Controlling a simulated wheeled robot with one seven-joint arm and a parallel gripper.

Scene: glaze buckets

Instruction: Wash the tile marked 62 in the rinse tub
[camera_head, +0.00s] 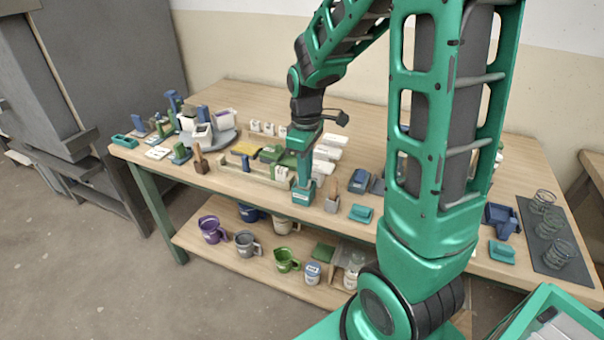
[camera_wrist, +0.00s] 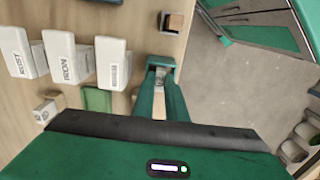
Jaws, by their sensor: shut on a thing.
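My gripper (camera_head: 303,190) points down at the front edge of the table, between the small white blocks and a wooden-handled tool. The piece also shows at the fingertips in the head view (camera_head: 303,198). No number 62 can be read on it or on any other thing. I cannot tell for certain which container is the rinse tub.
White labelled boxes (camera_wrist: 60,58) stand left of the fingers in the wrist view. A green flat piece (camera_wrist: 97,99) lies nearby. A purple mug-like bucket (camera_head: 211,229) and several others stand on the lower shelf. Glass jars (camera_head: 543,201) stand on a dark mat at the right.

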